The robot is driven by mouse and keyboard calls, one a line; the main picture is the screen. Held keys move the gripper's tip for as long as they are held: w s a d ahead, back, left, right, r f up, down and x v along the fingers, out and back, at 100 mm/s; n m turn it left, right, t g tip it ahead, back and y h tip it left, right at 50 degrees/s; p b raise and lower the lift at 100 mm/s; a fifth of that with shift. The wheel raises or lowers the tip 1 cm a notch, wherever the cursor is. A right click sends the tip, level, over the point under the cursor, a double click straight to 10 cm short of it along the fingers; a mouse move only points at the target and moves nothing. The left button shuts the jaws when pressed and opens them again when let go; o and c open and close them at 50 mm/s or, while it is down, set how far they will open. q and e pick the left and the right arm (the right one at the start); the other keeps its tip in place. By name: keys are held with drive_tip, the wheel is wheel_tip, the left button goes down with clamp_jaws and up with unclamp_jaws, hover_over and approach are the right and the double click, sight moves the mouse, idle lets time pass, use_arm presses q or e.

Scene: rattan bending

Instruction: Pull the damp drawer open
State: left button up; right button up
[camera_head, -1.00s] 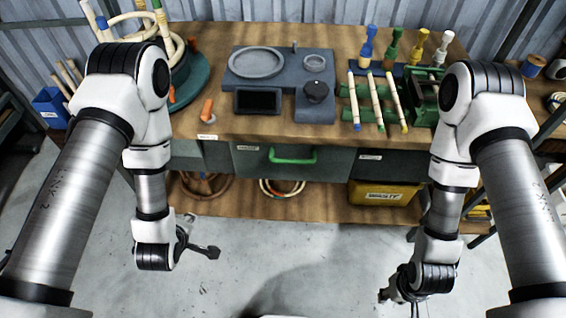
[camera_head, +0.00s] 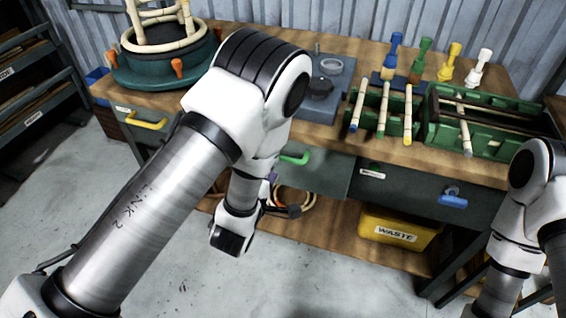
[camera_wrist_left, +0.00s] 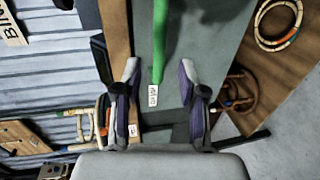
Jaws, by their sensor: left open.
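A grey-green drawer front (camera_head: 325,174) with a green handle (camera_head: 295,159) is under the middle of the bench, partly hidden by my left arm. In the left wrist view the green handle (camera_wrist_left: 160,42) runs down from the top edge, and a small label (camera_wrist_left: 153,96) is on the front; I cannot read it surely. My left gripper (camera_head: 286,211) is low in front of this drawer. In the wrist view its open fingers (camera_wrist_left: 158,75) stand either side of the handle's near end, with nothing held; whether they are around it in depth is unclear. My right gripper is out of view.
Other drawers have a yellow handle (camera_head: 146,119) and a blue handle (camera_head: 453,201). A yellow waste bin (camera_head: 398,230) and rattan rings (camera_wrist_left: 277,24) are on the lower shelf. Green trays (camera_head: 480,125) and pegs stand on the bench top. The floor in front is clear.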

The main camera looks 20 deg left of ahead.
use_arm(q)
drive_tip(key=x, duration=0.6)
drive_tip(key=shift+w+d, duration=0.1)
drive_tip(key=shift+w, duration=0.25)
clamp_jaws()
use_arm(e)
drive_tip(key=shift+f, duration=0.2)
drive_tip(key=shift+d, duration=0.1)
